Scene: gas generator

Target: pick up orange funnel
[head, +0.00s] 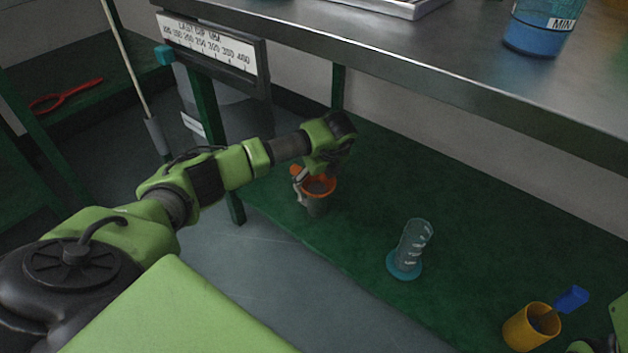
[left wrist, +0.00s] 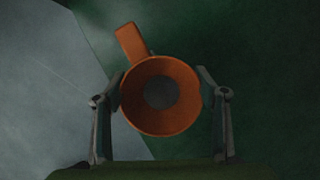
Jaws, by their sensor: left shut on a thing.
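The orange funnel (head: 319,188) is at the lower green shelf, left of the middle in the head view, with its wide mouth up and its tab toward the left. A dark grey cup-like thing (head: 317,207) shows right under it; I cannot tell how far the funnel sits in it. My left gripper (head: 312,180) reaches down over the funnel. In the left wrist view the funnel (left wrist: 129,96) lies between the two fingers of the left gripper (left wrist: 161,80), which is shut on its rim from both sides. My right gripper's fingers are not seen.
A green post (head: 205,120) stands near my left arm.

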